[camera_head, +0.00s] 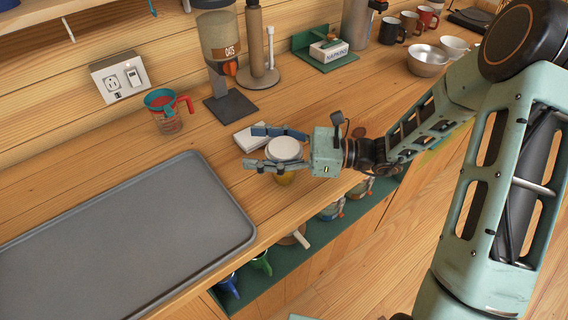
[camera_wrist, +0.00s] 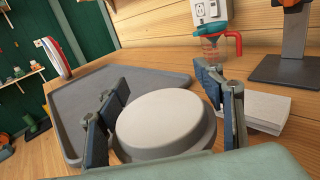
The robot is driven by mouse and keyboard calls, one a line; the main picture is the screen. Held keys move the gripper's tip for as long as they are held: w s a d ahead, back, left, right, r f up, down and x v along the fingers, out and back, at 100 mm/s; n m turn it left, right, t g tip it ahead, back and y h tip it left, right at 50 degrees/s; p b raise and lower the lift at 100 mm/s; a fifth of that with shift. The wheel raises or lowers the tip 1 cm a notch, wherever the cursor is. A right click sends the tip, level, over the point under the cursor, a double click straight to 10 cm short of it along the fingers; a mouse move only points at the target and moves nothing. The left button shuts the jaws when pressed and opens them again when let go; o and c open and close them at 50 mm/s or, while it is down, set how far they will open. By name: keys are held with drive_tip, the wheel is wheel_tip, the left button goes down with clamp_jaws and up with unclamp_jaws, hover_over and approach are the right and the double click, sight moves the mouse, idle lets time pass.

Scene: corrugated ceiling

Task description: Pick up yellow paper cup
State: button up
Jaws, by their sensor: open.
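The yellow paper cup (camera_head: 285,178) stands on the wooden counter near its front edge. A pale lid (camera_head: 284,149) covers its top, and only a little yellow shows below it in the head view. My gripper (camera_head: 262,148) is open, with one finger on each side of the lidded cup. In the wrist view the pale lid (camera_wrist: 163,122) sits between the two fingers of my gripper (camera_wrist: 158,105) and hides the cup's body. I cannot tell whether either finger touches it.
A grey tray (camera_head: 120,235) lies left of the cup. A white block or stack (camera_head: 246,138) lies just behind my gripper. A red-handled measuring cup (camera_head: 164,112) and an oats dispenser (camera_head: 219,50) stand farther back. Shelves with mugs (camera_head: 262,263) are below the counter edge.

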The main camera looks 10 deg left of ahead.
drive_tip(key=c, duration=0.7)
drive_tip(key=shift+c, duration=1.2)
